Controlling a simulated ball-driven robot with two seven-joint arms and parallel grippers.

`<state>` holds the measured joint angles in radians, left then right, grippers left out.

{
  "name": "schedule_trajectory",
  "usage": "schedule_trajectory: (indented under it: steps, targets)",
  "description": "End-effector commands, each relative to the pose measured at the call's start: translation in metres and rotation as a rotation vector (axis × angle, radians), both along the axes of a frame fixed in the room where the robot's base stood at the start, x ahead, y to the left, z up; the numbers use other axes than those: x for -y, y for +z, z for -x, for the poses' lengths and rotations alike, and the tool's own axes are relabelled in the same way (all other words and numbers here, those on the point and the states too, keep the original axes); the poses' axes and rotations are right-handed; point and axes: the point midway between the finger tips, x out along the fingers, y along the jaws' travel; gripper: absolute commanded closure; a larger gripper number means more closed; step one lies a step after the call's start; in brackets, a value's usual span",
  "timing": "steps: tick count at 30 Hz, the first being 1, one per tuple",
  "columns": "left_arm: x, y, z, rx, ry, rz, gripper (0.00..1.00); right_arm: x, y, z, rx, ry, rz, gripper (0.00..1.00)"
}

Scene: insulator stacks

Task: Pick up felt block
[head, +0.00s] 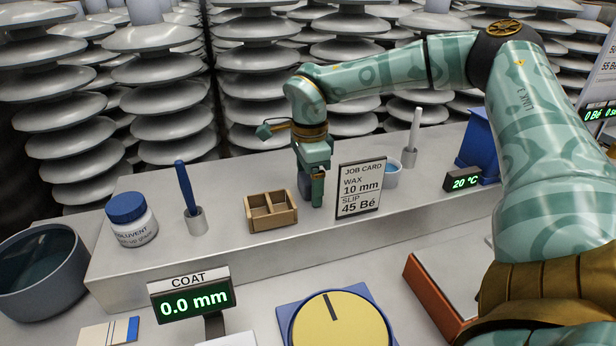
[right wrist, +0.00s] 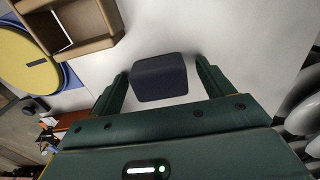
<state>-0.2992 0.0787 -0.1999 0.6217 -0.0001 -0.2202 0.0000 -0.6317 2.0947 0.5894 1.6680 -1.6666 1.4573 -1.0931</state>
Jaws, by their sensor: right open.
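The felt block is a dark navy block (right wrist: 158,80) with rounded edges in the right wrist view. It sits on the pale shelf between the two fingertips of my right gripper (right wrist: 160,88). A gap shows between the block and the right finger; the left finger is very close to its side, and I cannot tell if they touch. In the head view my right gripper (head: 311,188) points down onto the raised shelf, between the wooden box and the job card. It is open. There the block is mostly hidden by the fingers. My left gripper is not in view.
A two-compartment wooden box (head: 270,222) stands close left of my right gripper, and a job card (head: 360,189) close right. A blue stick in a holder (head: 195,220), a solvent jar (head: 132,222) and a small cup (head: 391,177) share the shelf (head: 240,250).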

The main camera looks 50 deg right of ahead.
Motion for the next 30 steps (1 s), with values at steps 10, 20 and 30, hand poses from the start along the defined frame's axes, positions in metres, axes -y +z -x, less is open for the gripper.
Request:
schedule_trajectory:
  steps: [10, 20, 30]
  targets:
    - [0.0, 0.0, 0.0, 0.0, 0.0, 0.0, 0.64, 0.0, 0.001, 0.0, 0.0, 0.001, 0.0, 0.68]
    - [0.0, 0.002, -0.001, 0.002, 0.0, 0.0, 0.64, 0.0, 0.007, 0.0, 0.002, 0.001, 0.001, 0.68]
    - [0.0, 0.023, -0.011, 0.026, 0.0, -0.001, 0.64, -0.023, 0.07, 0.013, 0.009, 0.007, 0.003, 0.68]
